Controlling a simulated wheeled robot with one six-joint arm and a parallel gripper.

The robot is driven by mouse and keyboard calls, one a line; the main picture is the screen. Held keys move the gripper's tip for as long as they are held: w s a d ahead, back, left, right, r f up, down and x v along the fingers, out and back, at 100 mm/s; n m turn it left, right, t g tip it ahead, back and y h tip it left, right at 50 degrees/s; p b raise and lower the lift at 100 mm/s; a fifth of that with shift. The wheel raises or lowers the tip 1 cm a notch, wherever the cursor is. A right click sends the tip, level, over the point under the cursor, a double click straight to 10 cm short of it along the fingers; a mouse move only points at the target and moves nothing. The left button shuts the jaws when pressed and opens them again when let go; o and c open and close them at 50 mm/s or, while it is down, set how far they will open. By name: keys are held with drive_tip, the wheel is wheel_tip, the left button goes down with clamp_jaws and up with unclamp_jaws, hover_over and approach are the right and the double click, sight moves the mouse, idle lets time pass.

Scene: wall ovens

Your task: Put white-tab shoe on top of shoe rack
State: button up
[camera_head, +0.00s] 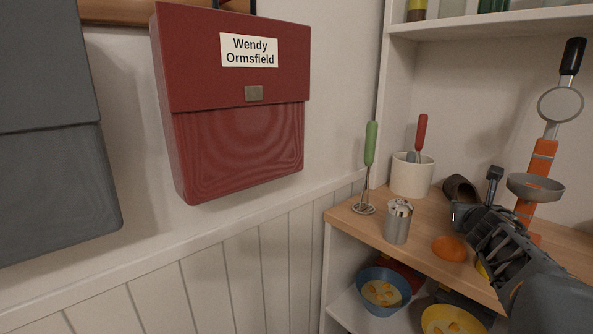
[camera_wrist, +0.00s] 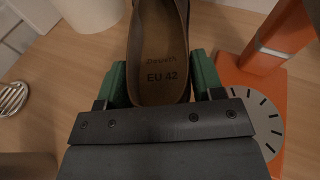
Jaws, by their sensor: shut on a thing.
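A dark brown shoe (camera_head: 461,188) is at my gripper (camera_head: 468,213) over the wooden counter. In the wrist view the shoe (camera_wrist: 158,45) shows its tan insole, marked "EU 42", with its heel end toward me. The green fingers of my gripper (camera_wrist: 160,82) stand on both sides of the heel and are shut on it. No white tab shows on the visible part of the shoe. I cannot pick out a shoe rack in either view. The underside of the shoe is hidden, so I cannot tell whether it touches the counter.
The wooden counter (camera_head: 350,216) holds a white crock (camera_head: 411,176), a green-handled whisk (camera_head: 369,160), a metal canister (camera_head: 397,222), an orange item (camera_head: 449,248) and an orange scale (camera_head: 541,160). Bowls (camera_head: 384,293) sit on the shelf below. A red box (camera_head: 238,150) hangs on the wall.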

drive_tip(key=shift+w+d+r+g+y+p, duration=0.1)
drive_tip(key=shift+w+r+g+y+p, duration=0.15)
drive_tip(key=shift+p, duration=1.3)
drive_tip(key=shift+d+r+g+y+p, duration=0.15)
drive_tip(key=shift+g+p, duration=0.2)
drive_tip(key=shift+p, duration=1.15)
drive_tip(key=shift+f+p, duration=0.3)
drive_tip(key=shift+p, duration=0.35)
